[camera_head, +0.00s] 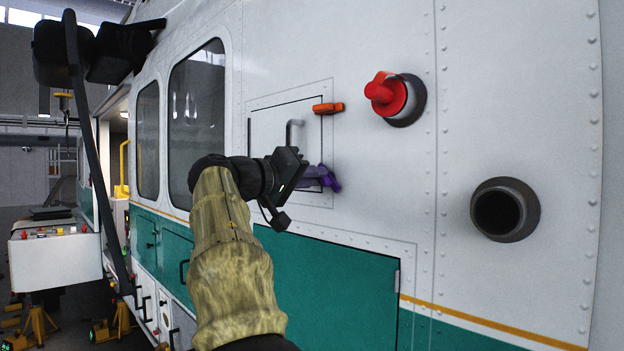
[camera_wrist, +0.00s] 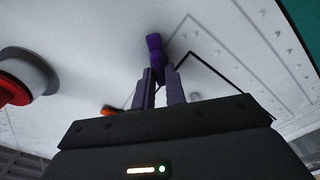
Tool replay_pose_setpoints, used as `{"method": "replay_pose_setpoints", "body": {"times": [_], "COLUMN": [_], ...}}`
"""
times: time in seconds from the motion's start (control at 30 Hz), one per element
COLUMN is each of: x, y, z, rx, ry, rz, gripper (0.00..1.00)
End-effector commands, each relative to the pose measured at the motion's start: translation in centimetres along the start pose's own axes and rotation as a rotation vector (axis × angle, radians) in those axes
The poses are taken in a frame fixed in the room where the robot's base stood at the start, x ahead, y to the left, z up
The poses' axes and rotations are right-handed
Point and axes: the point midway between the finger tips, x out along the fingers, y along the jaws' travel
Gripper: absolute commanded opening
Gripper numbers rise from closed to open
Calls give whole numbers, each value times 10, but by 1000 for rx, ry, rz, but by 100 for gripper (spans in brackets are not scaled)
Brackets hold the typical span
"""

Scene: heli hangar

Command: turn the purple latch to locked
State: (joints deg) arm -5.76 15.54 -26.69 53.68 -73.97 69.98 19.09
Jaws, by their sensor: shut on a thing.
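The purple latch (camera_head: 322,178) is at the right edge of a small hatch (camera_head: 268,130) on the white side of the helicopter. My gripper (camera_head: 300,176) is at the latch, partly hiding it in the head view. In the wrist view the latch (camera_wrist: 154,44) sticks out past the fingertips, and my gripper (camera_wrist: 158,85) has its two fingers closed on it. How far the latch is turned is hard to tell. An orange latch (camera_head: 328,108) sits above it on the same hatch edge, and it also shows in the wrist view (camera_wrist: 110,111).
A grey handle (camera_head: 292,131) stands out from the hatch close to my gripper. A red-capped port (camera_head: 393,97) and an open dark pipe (camera_head: 503,209) stick out to the right. A control box on a cart (camera_head: 55,255) and yellow stands are at the left.

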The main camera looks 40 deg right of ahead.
Motion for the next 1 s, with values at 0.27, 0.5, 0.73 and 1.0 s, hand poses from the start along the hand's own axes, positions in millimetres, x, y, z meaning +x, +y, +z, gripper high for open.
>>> {"method": "replay_pose_setpoints", "body": {"times": [0.27, 0.5, 0.73, 1.0], "x": [0, -1, -1, 0], "y": [0, -2, -2, -2], "z": [-2, -2, -1, 0], "rx": [-263, -484, -649, -747], "ry": [4, 6, 5, 3], "rz": [1, -1, 1, 1], "gripper": [0, 0, 0, 0]}}
